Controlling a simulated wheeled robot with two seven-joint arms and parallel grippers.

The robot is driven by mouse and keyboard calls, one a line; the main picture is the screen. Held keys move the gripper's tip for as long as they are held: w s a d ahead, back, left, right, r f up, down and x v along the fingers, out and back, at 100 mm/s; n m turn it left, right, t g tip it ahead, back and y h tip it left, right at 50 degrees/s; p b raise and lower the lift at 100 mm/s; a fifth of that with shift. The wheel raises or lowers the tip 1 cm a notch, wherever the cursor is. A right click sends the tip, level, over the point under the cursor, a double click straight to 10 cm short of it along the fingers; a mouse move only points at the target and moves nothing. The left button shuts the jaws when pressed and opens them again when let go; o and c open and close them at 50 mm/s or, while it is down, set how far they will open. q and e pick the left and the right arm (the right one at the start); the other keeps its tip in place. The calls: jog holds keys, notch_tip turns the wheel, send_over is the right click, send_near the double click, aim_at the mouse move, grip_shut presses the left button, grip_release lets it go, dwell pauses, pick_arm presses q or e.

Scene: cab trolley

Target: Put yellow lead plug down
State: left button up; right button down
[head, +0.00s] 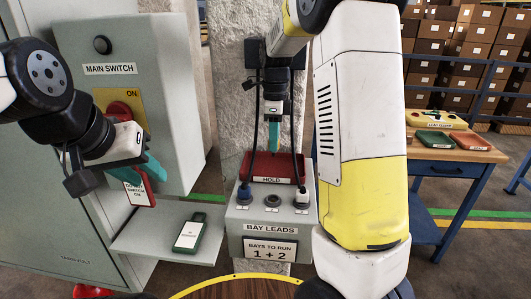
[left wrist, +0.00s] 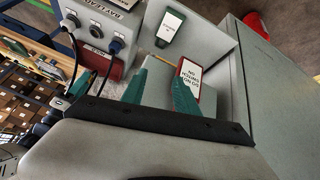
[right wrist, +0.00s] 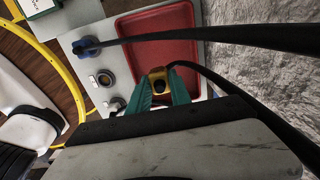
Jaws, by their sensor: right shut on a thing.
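My right gripper (right wrist: 160,88) is shut on the yellow lead plug (right wrist: 158,80) above the red HOLD tray (right wrist: 150,25), which also shows in the head view (head: 272,168). The plug's contact with the tray floor is not clear. In the head view my right gripper (head: 272,112) points down in front of the pillar, behind my right arm. The bay leads box (head: 272,215) has a blue plug (head: 245,191) in its left socket, an empty middle socket (head: 273,200) and a grey plug (head: 301,198) at the right. My left gripper (left wrist: 158,92) is open by a red-framed tag (left wrist: 190,75).
A grey cabinet with a main switch (head: 122,110) marked ON stands at left. A green-framed card (head: 189,233) lies on its shelf. Black cables hang beside my right gripper. A blue bench (head: 455,150) with several items stands at right.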

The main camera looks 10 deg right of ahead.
notch_tip(320, 180, down, 6)
jog(key=shift+w+f, duration=0.1)
jog(key=shift+w, duration=0.05)
jog(key=shift+w+d+f, duration=0.1)
jog(key=shift+w+f, duration=0.1)
jog(key=shift+f, duration=0.2)
jog(key=shift+f, duration=0.2)
jog(key=c, duration=1.2)
grip_release()
